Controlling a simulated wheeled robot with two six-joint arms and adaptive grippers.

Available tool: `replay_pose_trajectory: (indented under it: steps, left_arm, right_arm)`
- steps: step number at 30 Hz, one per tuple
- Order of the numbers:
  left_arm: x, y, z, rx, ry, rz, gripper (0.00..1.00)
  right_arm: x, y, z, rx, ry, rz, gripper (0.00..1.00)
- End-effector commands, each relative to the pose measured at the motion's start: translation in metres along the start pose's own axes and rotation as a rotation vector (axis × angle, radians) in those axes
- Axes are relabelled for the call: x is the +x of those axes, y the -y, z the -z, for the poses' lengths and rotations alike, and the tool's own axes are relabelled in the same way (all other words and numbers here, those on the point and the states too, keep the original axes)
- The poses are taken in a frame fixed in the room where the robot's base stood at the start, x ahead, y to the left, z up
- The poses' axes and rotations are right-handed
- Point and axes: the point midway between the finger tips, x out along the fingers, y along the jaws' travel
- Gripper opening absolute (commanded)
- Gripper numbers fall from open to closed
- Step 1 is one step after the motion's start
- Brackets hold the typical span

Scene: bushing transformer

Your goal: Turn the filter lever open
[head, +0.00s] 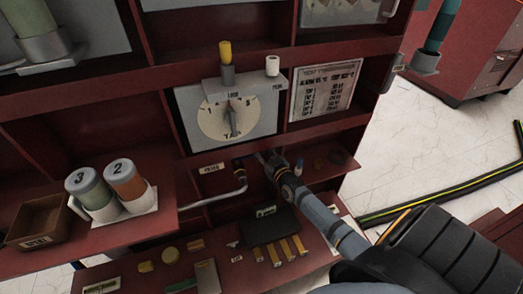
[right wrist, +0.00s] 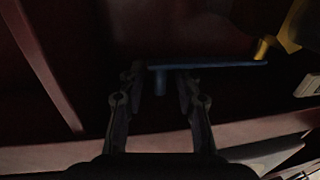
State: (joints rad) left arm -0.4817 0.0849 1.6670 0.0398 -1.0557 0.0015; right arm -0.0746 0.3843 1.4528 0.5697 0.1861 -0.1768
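The filter lever is a blue bar (right wrist: 215,65) with a short stub (right wrist: 160,86), lying roughly horizontal in the right wrist view. A brass-coloured fitting (right wrist: 263,48) is at its right end. My right gripper (right wrist: 158,78) is open, with its two fingers on either side of the stub and the bar's left end just beyond them. Contact cannot be told in the dark picture. In the head view my right gripper (head: 264,158) is at the low shelf under the dial panel and largely hides the lever. My left gripper is out of view.
A label plate (head: 208,168) and a grey bent pipe (head: 222,194) are left of the gripper. The dial panel (head: 187,108) is above. Bottles 3 (head: 88,188) and 2 (head: 124,179) stand left. A black box (head: 270,229) lies below.

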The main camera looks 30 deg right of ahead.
Motion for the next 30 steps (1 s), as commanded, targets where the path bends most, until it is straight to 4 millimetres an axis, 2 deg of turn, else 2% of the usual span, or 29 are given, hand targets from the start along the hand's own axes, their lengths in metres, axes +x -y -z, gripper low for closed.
replay_pose_trajectory:
  steps: [1,8,30]
  left_arm:
    - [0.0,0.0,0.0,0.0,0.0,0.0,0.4]
    - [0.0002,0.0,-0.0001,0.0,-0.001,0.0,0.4]
    - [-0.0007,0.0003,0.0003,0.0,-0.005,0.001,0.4]
  right_arm:
    - [-0.0001,0.0001,0.0,0.0,0.0,0.0,0.3]
    - [-0.0002,0.0001,0.0001,0.0,-0.001,0.0,0.0]
    - [-0.0003,0.0006,0.001,0.001,-0.001,-0.004,0.0]
